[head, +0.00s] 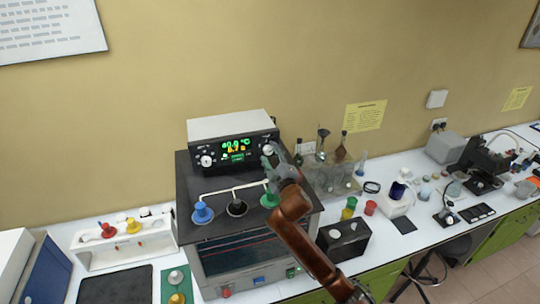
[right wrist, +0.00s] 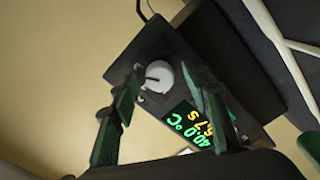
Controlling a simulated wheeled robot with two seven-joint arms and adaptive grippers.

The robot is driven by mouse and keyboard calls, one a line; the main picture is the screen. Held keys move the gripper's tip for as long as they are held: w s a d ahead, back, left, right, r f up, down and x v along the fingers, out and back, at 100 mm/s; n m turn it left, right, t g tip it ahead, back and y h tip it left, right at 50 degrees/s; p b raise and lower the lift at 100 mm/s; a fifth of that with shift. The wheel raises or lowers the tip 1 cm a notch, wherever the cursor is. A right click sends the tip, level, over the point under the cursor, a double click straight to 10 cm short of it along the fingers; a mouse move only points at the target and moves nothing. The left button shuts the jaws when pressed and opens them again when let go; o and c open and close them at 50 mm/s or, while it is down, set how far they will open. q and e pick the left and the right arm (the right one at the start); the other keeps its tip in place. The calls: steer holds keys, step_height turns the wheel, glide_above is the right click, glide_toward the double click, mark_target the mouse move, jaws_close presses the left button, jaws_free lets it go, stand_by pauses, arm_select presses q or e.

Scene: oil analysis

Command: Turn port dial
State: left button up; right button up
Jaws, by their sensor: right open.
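The control box (head: 232,143) has a black front with a lit green and yellow display (head: 238,145). A white round dial (head: 268,150) sits at the right end of this front, and another white knob (head: 206,161) at its left. My right gripper (head: 271,157) is at the right dial, with its arm coming up from the lower right. In the right wrist view the dial (right wrist: 159,77) shows between the two dark green fingers of the open gripper (right wrist: 163,80). Contact cannot be told. The display appears upside down there. My left gripper is not in view.
The box stands at the back of a dark-topped bath (head: 222,227). Blue, black and green stoppers joined by a white tube stand in front of it, the green one (head: 270,200) close to my right arm. Glassware (head: 332,178) stands to the right.

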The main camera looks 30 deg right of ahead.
steer(key=v, duration=1.2)
steer(key=shift+a, duration=0.1)
